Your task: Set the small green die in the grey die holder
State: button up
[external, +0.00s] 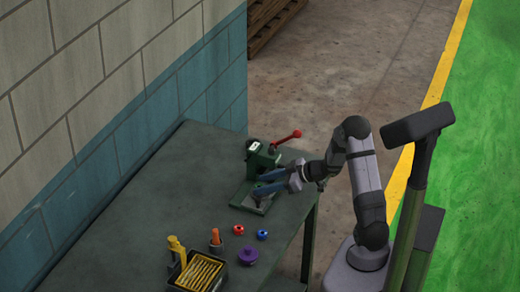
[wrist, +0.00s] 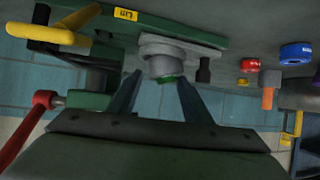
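The grey die holder (wrist: 163,47) is a stepped round grey piece on the press's green base plate, in the upper middle of the upside-down wrist view. In the external view my gripper (external: 257,184) reaches in from the right over the base plate; the die and holder are too small to tell there.
The green press (external: 257,160) with its red-knobbed lever (external: 290,137) stands just behind my gripper. A red piece (external: 238,230), a blue piece (external: 262,235), a purple piece (external: 248,256) and a black tray (external: 214,258) lie nearer the front. The table's left part is clear.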

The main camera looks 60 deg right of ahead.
jog(key=shift+s+f, duration=0.1)
jog(key=shift+f, duration=0.05)
jog(key=shift+r, duration=0.2)
jog(key=r+v, duration=0.1)
jog(key=v, duration=1.1)
jog(key=w+a+f+m+g+h, duration=0.2)
jog(key=w+a+g+h, duration=0.2)
jog(key=w+a+h, duration=0.15)
jog(key=s+a+f+g, duration=0.1)
jog(key=s+a, duration=0.1)
jog(key=a, duration=0.1)
jog(key=s+a+f+g, duration=0.1)
jog(key=s+a+g, duration=0.1)
jog(key=s+a, duration=0.1)
jog(key=s+a+f+g+y, duration=0.1)
jog(key=s+a, duration=0.2)
jog(key=a, duration=0.1)
jog(key=shift+s+a+f+m+g, duration=0.15)
jog(key=shift+s+f+m+g, duration=0.1)
jog(key=shift+f+m+g, duration=0.15)
jog(key=s+a+g+y, duration=0.2)
jog(key=s+a+g, duration=0.1)
jog(key=s+a, duration=0.5)
jog(key=shift+s+a+f+n, duration=0.3)
jog(key=shift+s+a+f, duration=0.15)
jog(key=shift+a, duration=0.3)
jog(key=shift+w+f, duration=0.1)
